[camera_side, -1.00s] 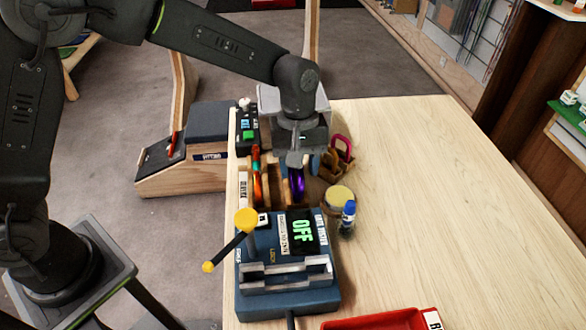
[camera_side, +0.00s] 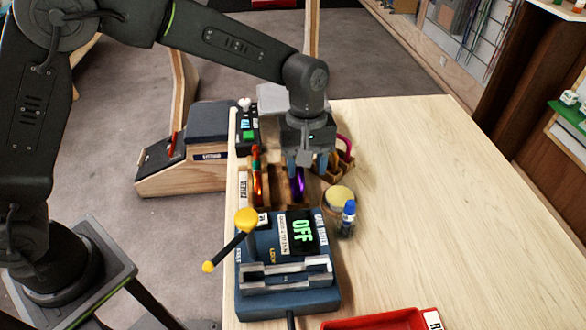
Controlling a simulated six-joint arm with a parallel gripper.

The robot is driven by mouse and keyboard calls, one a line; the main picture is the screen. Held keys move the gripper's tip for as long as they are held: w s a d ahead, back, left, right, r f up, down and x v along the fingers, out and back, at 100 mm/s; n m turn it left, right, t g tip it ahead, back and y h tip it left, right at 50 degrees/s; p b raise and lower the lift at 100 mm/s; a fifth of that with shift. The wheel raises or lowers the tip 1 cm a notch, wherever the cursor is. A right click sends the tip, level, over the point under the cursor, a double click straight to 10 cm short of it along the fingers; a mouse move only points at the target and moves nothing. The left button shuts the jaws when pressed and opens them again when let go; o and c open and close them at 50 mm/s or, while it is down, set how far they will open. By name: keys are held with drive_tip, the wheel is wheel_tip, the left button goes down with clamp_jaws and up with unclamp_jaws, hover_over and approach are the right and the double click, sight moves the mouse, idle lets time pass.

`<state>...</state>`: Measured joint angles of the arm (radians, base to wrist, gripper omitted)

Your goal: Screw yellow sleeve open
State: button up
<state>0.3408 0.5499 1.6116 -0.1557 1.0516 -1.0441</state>
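Several carabiners stand in a wooden rack (camera_side: 273,191) near the table's left edge. One is orange-red with a green part (camera_side: 257,178), one is purple (camera_side: 299,184), and one is magenta (camera_side: 346,148) at the right. I cannot make out a yellow sleeve on any of them; the parts behind my gripper are hidden. My gripper (camera_side: 308,165) points down over the rack, just above and beside the purple carabiner. Its two bluish fingertips look apart, with nothing clearly between them.
A blue device (camera_side: 288,303) with a yellow-knobbed lever (camera_side: 246,220) and an "OFF" display stands in front. A round yellow-topped tin (camera_side: 339,197) and a blue-capped bottle (camera_side: 348,215) are right of the rack. A red tray (camera_side: 375,322) lies front right. The table's right side is clear.

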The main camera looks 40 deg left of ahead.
drive_tip(key=shift+r, duration=0.15)
drive_tip(key=shift+r, duration=1.3)
drive_tip(key=shift+s+a, duration=0.5)
drive_tip(key=shift+a, duration=0.05)
drive_tip(key=shift+f, duration=1.45)
drive_tip(key=shift+w+d, duration=0.15)
drive_tip(key=shift+w, duration=0.1)
